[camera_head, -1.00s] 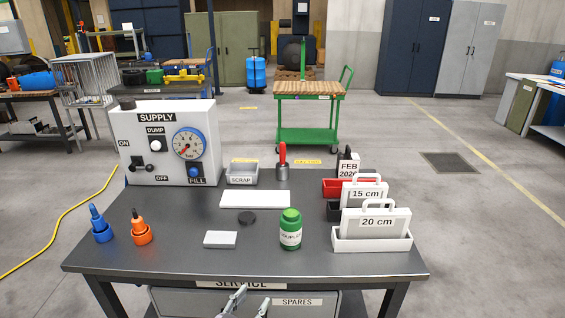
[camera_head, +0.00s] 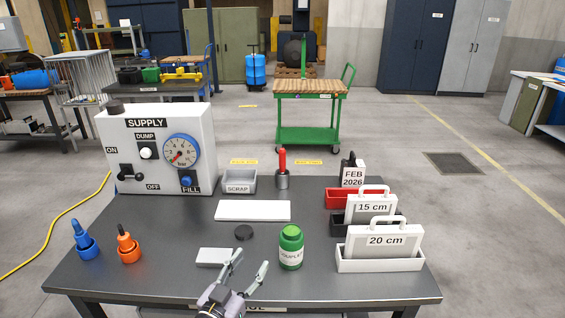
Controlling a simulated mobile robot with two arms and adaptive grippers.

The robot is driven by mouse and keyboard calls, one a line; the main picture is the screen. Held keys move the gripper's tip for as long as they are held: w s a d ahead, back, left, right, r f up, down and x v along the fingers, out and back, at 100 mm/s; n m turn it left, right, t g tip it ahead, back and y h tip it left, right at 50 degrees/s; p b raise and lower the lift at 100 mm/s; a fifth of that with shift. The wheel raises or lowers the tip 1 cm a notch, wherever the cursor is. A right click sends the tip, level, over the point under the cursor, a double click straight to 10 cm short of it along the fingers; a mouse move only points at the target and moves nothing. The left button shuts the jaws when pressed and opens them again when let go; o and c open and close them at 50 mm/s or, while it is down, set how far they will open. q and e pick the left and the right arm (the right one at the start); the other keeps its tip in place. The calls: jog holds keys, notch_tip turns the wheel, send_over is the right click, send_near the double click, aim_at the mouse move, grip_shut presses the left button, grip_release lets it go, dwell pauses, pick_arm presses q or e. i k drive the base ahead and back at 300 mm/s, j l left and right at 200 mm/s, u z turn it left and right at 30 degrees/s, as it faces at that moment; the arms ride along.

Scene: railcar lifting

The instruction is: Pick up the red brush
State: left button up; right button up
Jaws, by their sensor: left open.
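My left gripper (camera_head: 250,266) is at the front edge of the bench, fingers spread and empty. It is well short of the brush, just left of the green jar. My right gripper is not in view.
The scrap tray (camera_head: 240,182) is left of the cup. Labelled holders (camera_head: 380,262) stand right, the supply box (camera_head: 160,150) left.

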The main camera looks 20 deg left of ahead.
aim_at(281, 152)
jog(key=i+j, duration=0.15)
jog(key=i, duration=0.25)
jog(key=i+j, duration=0.2)
jog(key=i, duration=0.15)
jog(key=i+j, duration=0.15)
jog(key=i, duration=0.25)
